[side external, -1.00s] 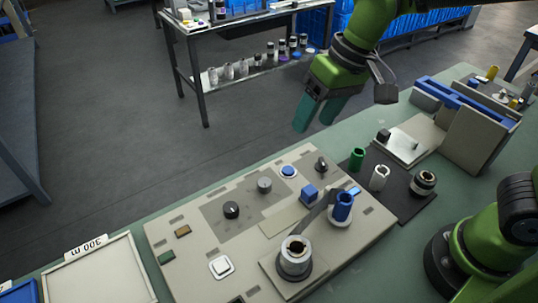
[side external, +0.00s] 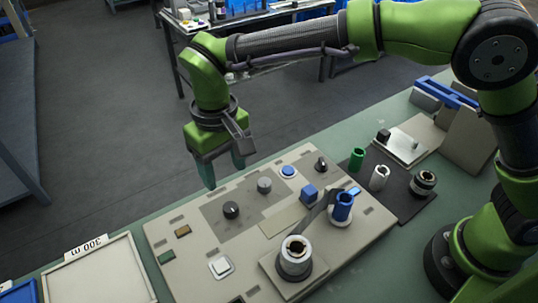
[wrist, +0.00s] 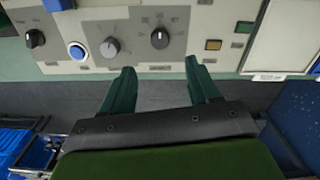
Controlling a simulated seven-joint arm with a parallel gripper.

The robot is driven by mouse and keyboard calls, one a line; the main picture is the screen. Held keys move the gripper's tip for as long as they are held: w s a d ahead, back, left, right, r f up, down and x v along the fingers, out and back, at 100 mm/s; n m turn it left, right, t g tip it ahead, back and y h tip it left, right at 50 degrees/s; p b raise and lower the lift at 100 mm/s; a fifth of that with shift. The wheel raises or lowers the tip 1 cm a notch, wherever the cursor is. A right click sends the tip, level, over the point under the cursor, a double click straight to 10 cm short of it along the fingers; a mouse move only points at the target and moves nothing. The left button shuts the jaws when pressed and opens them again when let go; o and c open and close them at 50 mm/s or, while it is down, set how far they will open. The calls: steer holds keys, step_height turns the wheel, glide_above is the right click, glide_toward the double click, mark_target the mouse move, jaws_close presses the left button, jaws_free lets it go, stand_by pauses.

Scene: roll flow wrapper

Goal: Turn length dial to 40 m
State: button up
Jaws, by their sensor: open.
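A black dial (side external: 231,210) and a grey dial (side external: 264,185) stand on the dark grey patch of the control panel (side external: 200,262). In the wrist view the black dial (wrist: 159,38) has small marks around it, and the grey dial (wrist: 110,47) is beside it to the left. The lettering is too small to tell which is the length dial or its setting. My gripper (side external: 224,176) points down with fingers apart and empty, above the panel's far edge and clear of both dials. In the wrist view the black dial is ahead of the gap between my fingers (wrist: 159,68).
A blue button (side external: 288,171) and a black selector (side external: 321,163) are further right along the panel. A blue roll on a spindle (side external: 342,206) and a metal spool (side external: 295,257) rise at the near side. A tray (side external: 100,270) labelled 300 m lies at the left.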

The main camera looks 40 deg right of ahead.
mark_target(230, 206)
step_height(230, 206, down, 11)
steer(key=shift+f, duration=0.1)
stand_by(0.3)
steer(key=c, duration=1)
